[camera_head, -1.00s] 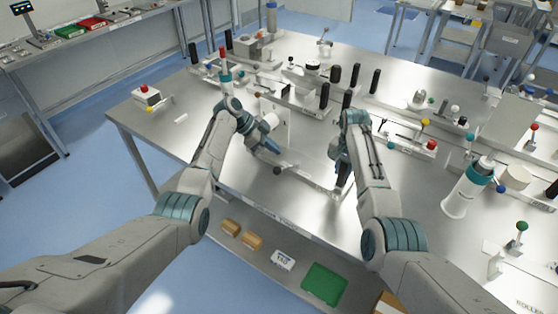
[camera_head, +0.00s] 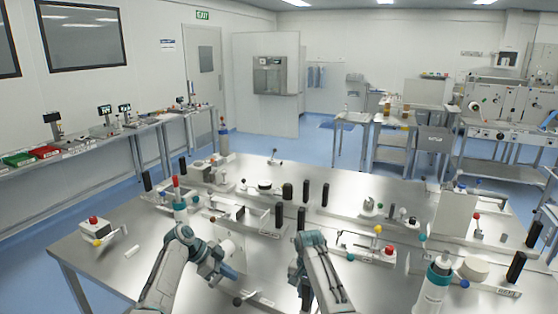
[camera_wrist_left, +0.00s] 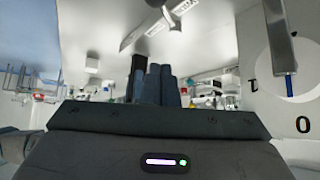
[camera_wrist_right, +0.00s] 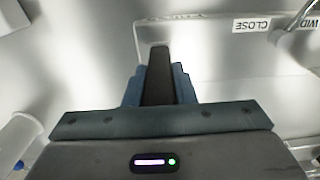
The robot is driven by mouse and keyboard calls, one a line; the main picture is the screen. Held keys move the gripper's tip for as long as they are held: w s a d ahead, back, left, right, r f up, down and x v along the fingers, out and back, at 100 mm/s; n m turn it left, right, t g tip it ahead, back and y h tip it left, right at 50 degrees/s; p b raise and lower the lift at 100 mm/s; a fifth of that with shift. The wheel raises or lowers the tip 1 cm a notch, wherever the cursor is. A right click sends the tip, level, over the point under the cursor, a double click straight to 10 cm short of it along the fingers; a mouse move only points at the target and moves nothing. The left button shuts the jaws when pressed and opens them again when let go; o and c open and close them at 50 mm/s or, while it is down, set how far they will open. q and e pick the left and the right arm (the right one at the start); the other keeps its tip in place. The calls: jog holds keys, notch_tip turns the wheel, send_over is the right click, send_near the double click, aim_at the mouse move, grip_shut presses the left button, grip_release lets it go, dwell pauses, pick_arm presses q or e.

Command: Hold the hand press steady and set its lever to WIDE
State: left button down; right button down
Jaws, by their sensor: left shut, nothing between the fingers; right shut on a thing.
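The hand press has a pale upright panel (camera_head: 237,245) and a flat base, partly hidden by my arms in the head view. Its base, with a CLOSE label (camera_wrist_right: 257,25) and a partly cut-off WIDE label (camera_wrist_right: 306,22), shows in the right wrist view. The metal lever (camera_wrist_right: 293,27) crosses the base by the WIDE label; its dark knob (camera_head: 238,301) shows in the head view. My right gripper (camera_wrist_right: 158,85) is shut on a dark upright handle (camera_wrist_right: 158,70). My left gripper (camera_wrist_left: 158,88) is shut and empty beside the panel (camera_wrist_left: 290,110).
A white bottle-like device with a teal collar (camera_head: 433,285) stands at right. Several fixtures with black posts (camera_head: 303,218) stand behind the press. A small box with a red button (camera_head: 95,229) sits at left. Bare tabletop (camera_head: 125,275) lies left of my left arm.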

jog(key=shift+s+f, duration=0.15)
jog(key=shift+f, duration=0.05)
jog(key=c, duration=1.2)
grip_release()
jog(key=shift+o, duration=0.4)
jog(key=shift+w+r, duration=0.1)
jog(key=shift+w, duration=0.1)
notch_tip(320, 180, up, 12)
